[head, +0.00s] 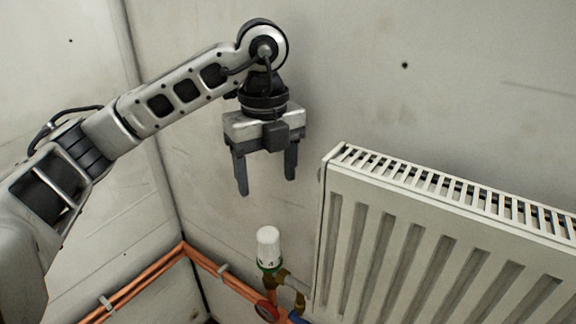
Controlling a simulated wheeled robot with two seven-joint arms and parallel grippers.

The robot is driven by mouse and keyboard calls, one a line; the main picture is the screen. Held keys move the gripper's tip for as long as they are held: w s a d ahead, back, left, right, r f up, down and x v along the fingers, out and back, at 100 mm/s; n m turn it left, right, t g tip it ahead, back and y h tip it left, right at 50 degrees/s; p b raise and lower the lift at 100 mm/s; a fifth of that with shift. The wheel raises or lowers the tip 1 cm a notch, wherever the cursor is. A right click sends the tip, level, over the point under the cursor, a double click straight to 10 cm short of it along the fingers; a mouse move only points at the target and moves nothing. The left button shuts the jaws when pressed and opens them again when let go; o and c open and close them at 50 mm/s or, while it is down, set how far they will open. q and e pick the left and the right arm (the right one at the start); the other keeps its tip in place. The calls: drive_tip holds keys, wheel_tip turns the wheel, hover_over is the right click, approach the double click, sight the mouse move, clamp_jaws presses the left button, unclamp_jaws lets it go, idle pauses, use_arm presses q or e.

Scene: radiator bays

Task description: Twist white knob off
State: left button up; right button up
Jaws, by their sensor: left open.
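The white knob (268,242) stands upright on a brass valve (283,279) at the lower left side of the radiator. A green ring shows at the knob's base. My left gripper (267,187) is open and empty, with its fingers pointing down. It hangs above the knob, clear of it, with a gap between the fingertips and the knob's top. My right gripper is not in view.
The white radiator (330,215) fills the right side, its near edge close to the knob. Copper pipes (143,284) run along the wall's foot. A red round handle (266,311) sits below the valve. The wall above is bare.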

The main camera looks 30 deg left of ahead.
sight(268, 245)
use_arm(q)
drive_tip(key=f, duration=0.2)
drive_tip(key=s+f, duration=0.1)
drive_tip(key=f, duration=0.1)
drive_tip(key=shift+f, duration=0.35)
wheel_tip(268, 245, down, 10)
drive_tip(key=shift+r, duration=0.1)
drive_tip(key=shift+f, duration=0.5)
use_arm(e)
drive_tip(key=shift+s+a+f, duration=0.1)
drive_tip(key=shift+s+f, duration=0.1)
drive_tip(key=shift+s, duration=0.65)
use_arm(q)
drive_tip(key=c, duration=1.1)
drive_tip(key=shift+c, duration=0.2)
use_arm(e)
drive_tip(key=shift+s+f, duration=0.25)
use_arm(q)
drive_tip(key=shift+f, duration=0.2)
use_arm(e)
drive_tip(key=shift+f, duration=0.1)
